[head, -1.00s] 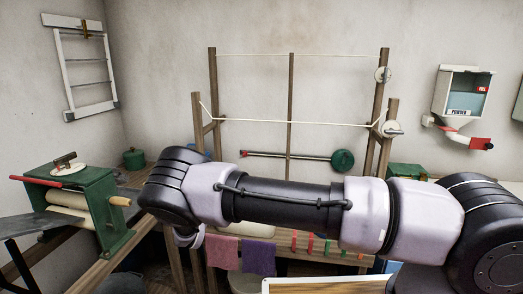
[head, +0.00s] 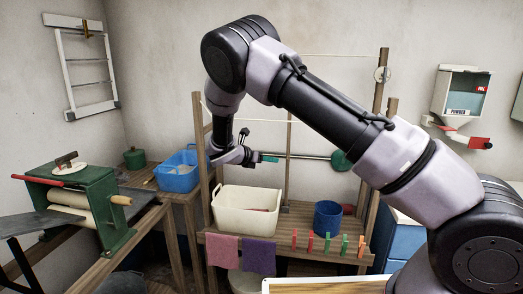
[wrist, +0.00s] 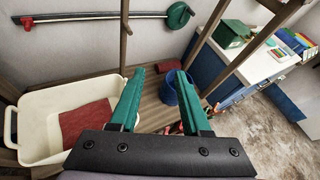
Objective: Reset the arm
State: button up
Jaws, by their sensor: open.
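My gripper (head: 270,158) is raised above the wooden bench in the head view, near the back rack and above the cream basin. In the wrist view its two green fingers (wrist: 163,98) stand apart with nothing between them. The cream basin (head: 232,208) stands on the bench below the gripper; it also shows at the left of the wrist view (wrist: 30,105), with a red cloth (wrist: 88,124) inside. My arm bends upward at the elbow and reaches down to the wrist.
A blue tub (head: 178,178) and a green mangle (head: 90,200) stand at left. A blue bucket (head: 328,218) is on the bench. Rack posts (head: 382,110) rise close behind the arm.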

jog(key=s+d+r+m+g+y, duration=0.3)
jog(key=s+d+r+m, duration=0.3)
jog(key=d+r+m, duration=0.3)
jog(key=s+d+r+m+g+y, duration=0.2)
jog(key=s+d+r+m+g, duration=0.2)
jog(key=s+d+r+m, duration=0.5)
jog(key=s+d+r+m+t+y, duration=0.2)
jog(key=s+r+m, duration=0.3)
jog(key=s, duration=0.5)
jog(key=s+d+r+m+t+y, duration=0.2)
jog(key=s+r+m+y, duration=0.2)
jog(key=s+m, duration=0.6)
notch_tip(320, 180, up, 2)
jog(key=shift+s+d+t, duration=0.15)
jog(key=shift+s+t, duration=0.25)
jog(key=shift+s, duration=0.25)
